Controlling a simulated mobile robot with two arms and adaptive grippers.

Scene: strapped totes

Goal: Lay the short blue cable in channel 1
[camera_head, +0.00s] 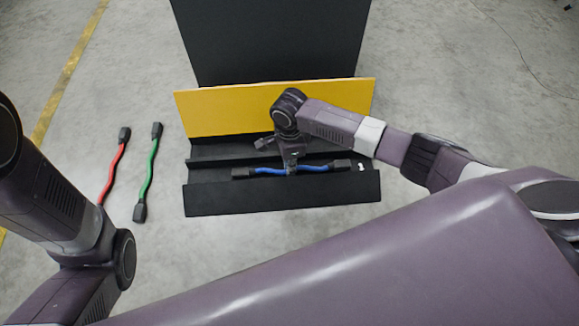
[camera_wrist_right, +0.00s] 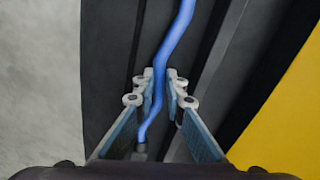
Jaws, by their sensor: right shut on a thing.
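The short blue cable (camera_head: 270,171) with black end plugs runs left to right along the front channel of a black tray (camera_head: 230,202). A white "1" marks this channel 1 (camera_head: 362,167) at its right end. My right gripper (camera_head: 292,171) comes from above and is shut on the blue cable near its middle. In the right wrist view, the blue cable (camera_wrist_right: 176,38) passes between the fingertips (camera_wrist_right: 161,88), along a black channel. I cannot tell whether the cable touches the channel floor. My left arm shows at the left, but its gripper is out of view.
A yellow panel (camera_head: 225,112) stands behind the channels, with a black surface (camera_head: 270,40) beyond. A red cable (camera_head: 113,168) and a green cable (camera_head: 149,171) lie on the grey floor left of the tray. Floor around the tray is otherwise mostly clear.

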